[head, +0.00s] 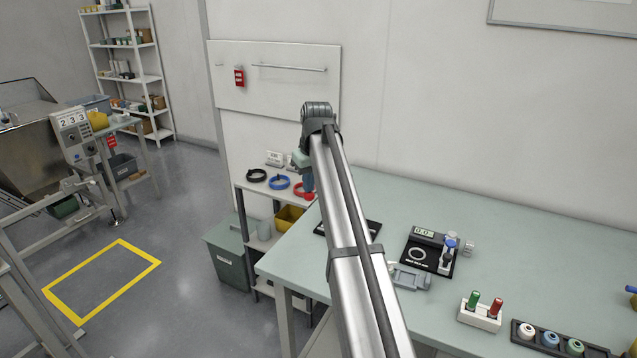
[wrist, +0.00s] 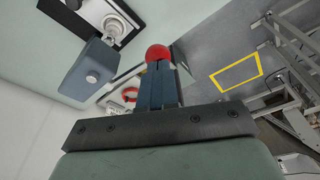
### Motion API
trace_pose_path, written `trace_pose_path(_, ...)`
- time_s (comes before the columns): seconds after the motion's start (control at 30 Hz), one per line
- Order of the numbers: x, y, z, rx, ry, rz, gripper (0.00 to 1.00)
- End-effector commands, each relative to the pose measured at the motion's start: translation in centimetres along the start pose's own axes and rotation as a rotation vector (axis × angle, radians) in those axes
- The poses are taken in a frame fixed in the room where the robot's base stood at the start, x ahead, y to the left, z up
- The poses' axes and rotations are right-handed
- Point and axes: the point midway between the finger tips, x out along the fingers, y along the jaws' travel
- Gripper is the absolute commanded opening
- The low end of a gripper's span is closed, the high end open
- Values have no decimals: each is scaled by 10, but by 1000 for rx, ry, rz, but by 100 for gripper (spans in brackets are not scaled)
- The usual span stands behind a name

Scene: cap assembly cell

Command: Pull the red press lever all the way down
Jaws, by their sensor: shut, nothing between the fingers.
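The red ball knob of the press lever (wrist: 157,53) shows in the wrist view just beyond my fingertips. I cannot tell whether they touch it. My gripper (wrist: 158,68) is shut and empty, its two dark blue fingers pressed together. A blue-grey block (wrist: 88,73), which looks like part of the press, is left of the fingers, near a round metal part (wrist: 115,27) over a black-edged plate. In the head view my gripper (head: 308,184) is small and partly behind my arm, at the bench's far left. The lever is hidden there.
The green bench (head: 500,230) carries a gauge unit (head: 424,254), a grey clamp-like fixture (head: 410,278), a white holder with green and red pieces (head: 480,313), and a black tray of caps (head: 533,334). A shelf with coloured rings (head: 280,182) stands beyond the bench's left end.

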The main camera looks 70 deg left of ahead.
Motion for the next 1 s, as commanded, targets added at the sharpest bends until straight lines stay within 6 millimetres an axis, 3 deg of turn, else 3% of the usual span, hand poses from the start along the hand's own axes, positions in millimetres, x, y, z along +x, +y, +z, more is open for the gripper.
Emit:
trace_pose_path(0.33, -2, 0, -1, 0, 0, 0, 0)
trace_pose_path(0.8, -27, 2, -7, 0, 0, 0, 0)
trace_pose_path(1.0, -29, 2, -7, 0, 0, 0, 0)
